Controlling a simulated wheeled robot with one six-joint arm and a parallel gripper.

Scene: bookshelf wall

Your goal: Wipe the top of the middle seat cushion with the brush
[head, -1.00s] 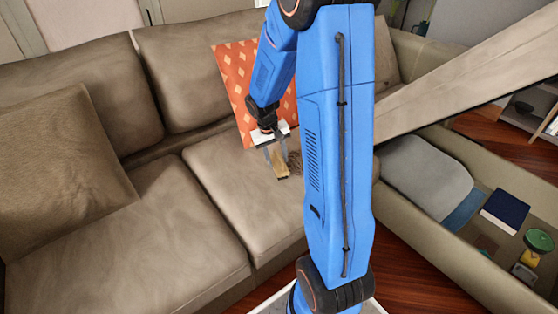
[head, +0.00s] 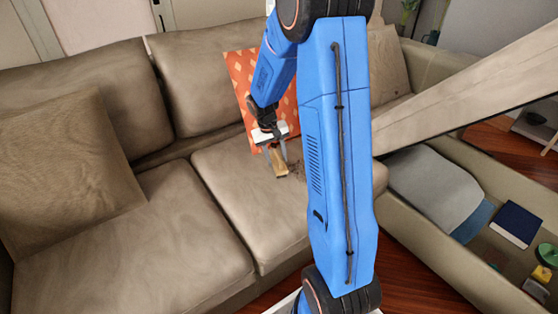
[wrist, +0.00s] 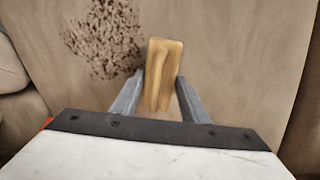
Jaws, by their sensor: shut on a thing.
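The brush (wrist: 161,72) is a tan wooden block held between the fingers of my gripper (wrist: 161,92). In the head view the brush (head: 279,163) hangs below my gripper (head: 276,147), low over the middle seat cushion (head: 232,178). I cannot tell whether it touches the cushion. The cushion is brown-beige. A dark speckled patch of dirt (wrist: 103,38) lies on it, to the left of the brush in the wrist view. In the head view the patch (head: 297,167) shows just right of the brush, partly hidden by my arm.
An orange patterned pillow (head: 240,75) leans on the backrest behind my gripper. A brown pillow (head: 70,165) sits at the left. At the right, an open storage compartment (head: 405,222) holds a grey cushion (head: 435,185), a dark blue book (head: 517,223) and small items. A slanted panel (head: 470,85) rises above it.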

